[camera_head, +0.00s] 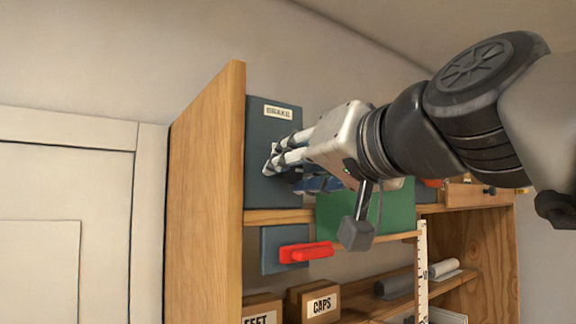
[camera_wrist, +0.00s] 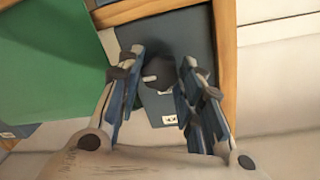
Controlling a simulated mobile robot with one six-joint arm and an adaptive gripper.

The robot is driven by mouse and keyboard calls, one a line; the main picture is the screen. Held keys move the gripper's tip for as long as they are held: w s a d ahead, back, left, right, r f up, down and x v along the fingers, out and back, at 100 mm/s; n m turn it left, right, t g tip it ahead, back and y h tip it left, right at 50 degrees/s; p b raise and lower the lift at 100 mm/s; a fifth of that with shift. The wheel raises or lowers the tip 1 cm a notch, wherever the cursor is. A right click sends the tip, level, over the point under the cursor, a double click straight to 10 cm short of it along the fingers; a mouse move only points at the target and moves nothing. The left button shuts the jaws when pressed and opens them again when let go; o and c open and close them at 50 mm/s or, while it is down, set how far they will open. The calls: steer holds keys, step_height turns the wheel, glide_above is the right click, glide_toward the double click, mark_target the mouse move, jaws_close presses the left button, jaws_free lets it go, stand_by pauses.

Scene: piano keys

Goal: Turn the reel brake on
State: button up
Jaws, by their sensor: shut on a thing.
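The reel brake is a dark blue-grey panel (camera_head: 262,125) on the upper shelf, with a "BRAKE" label (camera_head: 278,112). In the wrist view the panel (camera_wrist: 188,38) appears turned over, with a dark round knob (camera_wrist: 160,70) that has a small white pointer mark. My gripper (camera_head: 278,165) reaches the panel from the right. In the wrist view the gripper (camera_wrist: 160,74) has one finger on each side of the knob and is shut on it. In the head view the fingers hide the knob.
A green panel (camera_head: 398,208) stands right of the brake panel. Below is a small blue panel (camera_head: 269,240) with a red handle (camera_head: 305,252). The wooden side wall (camera_head: 205,190) is close on the left. Labelled boxes (camera_head: 320,302) sit on a lower shelf.

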steer(key=o, duration=1.1)
steer(key=shift+c, duration=0.2)
steer(key=v, duration=0.7)
steer(key=shift+s, duration=0.2)
steer(key=shift+s+d, duration=0.1)
step_height(320, 180, down, 21)
steer(key=w+d+m+g+h+b, duration=0.1)
steer(key=g+h+b, duration=0.2)
steer(key=b, duration=0.4)
steer(key=s+d+f+g+h+b, duration=0.2)
steer(key=s+f+b, duration=0.2)
steer(key=f, duration=1.4)
steer(key=s+d+f+g+h+b, duration=0.1)
steer(key=s+d+f+g+b, duration=0.2)
steer(key=f, duration=1.5)
steer(key=s+d+f+g+h+b, duration=0.2)
steer(key=s+f+b, duration=0.5)
steer(key=f, duration=1.1)
steer(key=d+b, duration=0.1)
steer(key=b, duration=0.2)
steer(key=shift+f+n+g+h+b, duration=0.3)
steer(key=shift+f+n+g+b, duration=0.05)
steer(key=shift+f+n+g, duration=0.05)
